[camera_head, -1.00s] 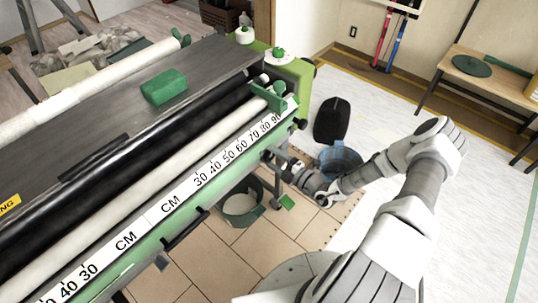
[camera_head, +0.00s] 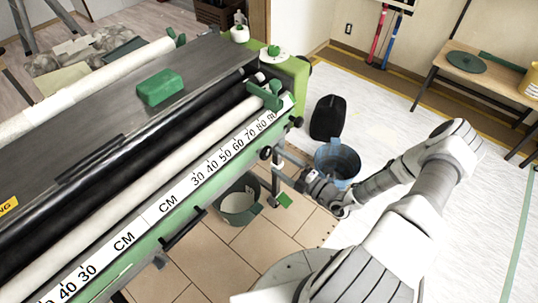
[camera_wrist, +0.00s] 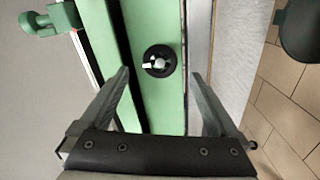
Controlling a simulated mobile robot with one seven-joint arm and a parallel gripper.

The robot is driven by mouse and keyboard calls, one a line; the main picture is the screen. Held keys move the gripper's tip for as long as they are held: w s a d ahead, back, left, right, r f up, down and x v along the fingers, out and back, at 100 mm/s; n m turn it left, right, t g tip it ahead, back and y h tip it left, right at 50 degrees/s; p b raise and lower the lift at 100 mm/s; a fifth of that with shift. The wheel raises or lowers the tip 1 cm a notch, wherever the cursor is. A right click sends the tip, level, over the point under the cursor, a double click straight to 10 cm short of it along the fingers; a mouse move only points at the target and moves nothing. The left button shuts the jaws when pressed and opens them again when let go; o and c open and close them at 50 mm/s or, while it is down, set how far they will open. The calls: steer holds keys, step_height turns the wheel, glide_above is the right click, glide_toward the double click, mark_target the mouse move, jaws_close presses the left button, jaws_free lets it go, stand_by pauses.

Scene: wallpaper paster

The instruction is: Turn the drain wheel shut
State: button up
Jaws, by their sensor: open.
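A small round black fitting with a pale centre, which looks like the drain wheel (camera_wrist: 159,62), sits on the green face of the paster in the wrist view. It lies between and beyond the tips of my open gripper (camera_wrist: 160,76), with nothing held. In the head view my gripper (camera_head: 284,164) is beside the near right end of the green paster (camera_head: 190,196), below its ruler. A black knob (camera_head: 266,153) shows close to the fingers there; I cannot tell whether it is the same fitting.
A blue bucket (camera_head: 337,165) and a black container (camera_head: 329,117) stand on the floor behind my gripper. Another bucket (camera_head: 239,206) is under the paster. A green fitting (camera_wrist: 62,18) juts out at upper left in the wrist view.

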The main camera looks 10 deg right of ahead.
steer(key=v, duration=1.1)
